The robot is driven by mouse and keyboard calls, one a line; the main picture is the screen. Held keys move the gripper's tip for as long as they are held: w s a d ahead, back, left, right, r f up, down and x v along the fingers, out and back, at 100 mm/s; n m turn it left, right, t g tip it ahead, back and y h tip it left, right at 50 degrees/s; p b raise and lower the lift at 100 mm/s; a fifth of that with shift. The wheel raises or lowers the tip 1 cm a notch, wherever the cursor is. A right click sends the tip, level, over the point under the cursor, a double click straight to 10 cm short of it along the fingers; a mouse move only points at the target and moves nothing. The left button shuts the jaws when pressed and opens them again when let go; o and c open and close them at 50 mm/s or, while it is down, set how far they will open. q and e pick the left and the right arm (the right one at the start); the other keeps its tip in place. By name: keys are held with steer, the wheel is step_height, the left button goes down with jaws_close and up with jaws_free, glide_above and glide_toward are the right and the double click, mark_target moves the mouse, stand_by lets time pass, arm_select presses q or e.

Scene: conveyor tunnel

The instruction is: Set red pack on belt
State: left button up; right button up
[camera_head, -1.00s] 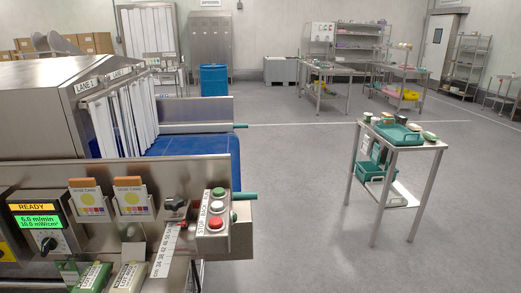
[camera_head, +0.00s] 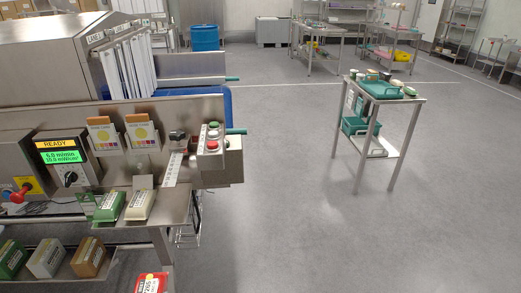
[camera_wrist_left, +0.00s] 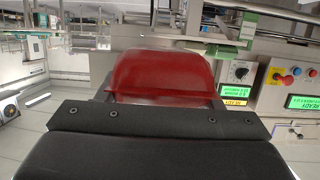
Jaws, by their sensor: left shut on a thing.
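My left gripper (camera_wrist_left: 162,100) shows in the left wrist view, shut on the red pack (camera_wrist_left: 163,74). The same red pack (camera_head: 151,283) shows at the bottom edge of the head view, with a white label and partly cut off. It is held in front of the machine, lower than the control panel. The blue belt (camera_head: 229,104) shows only as a strip at its right end, behind the steel side panel; the rest is hidden. My right gripper is not in view.
A green pack (camera_head: 110,207) and a cream pack (camera_head: 140,205) lie on a shelf below the panel. More packs stand on a lower shelf. A button box (camera_head: 211,143) sits at the panel's right end. A small trolley (camera_head: 378,98) stands right, with free floor between.

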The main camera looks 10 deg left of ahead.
mark_target(152, 290)
arm_select(q)
steer(key=shift+w+d+r, duration=0.1)
steer(key=shift+w+r, duration=0.1)
steer(key=shift+r, duration=0.15)
steer(key=shift+w, duration=0.3)
steer(key=shift+w+d+r, duration=0.1)
steer(key=shift+w+r, duration=0.2)
steer(key=shift+w, duration=0.55)
steer(key=shift+w+r, duration=0.2)
steer(key=shift+w, duration=0.1)
steer(key=w+d+r+m+h, duration=0.1)
steer(key=w+d+r, duration=0.3)
steer(key=r, duration=0.6)
steer(key=w+d+r+m+h, duration=0.1)
steer(key=w+d+r, duration=0.3)
steer(key=w+r, duration=0.4)
steer(key=shift+w+d+r+m+h, duration=0.25)
steer(key=shift+r+h, duration=0.35)
steer(key=shift+r, duration=1.05)
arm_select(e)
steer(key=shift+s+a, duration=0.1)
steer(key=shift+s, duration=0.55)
arm_select(q)
steer(key=shift+a, duration=0.1)
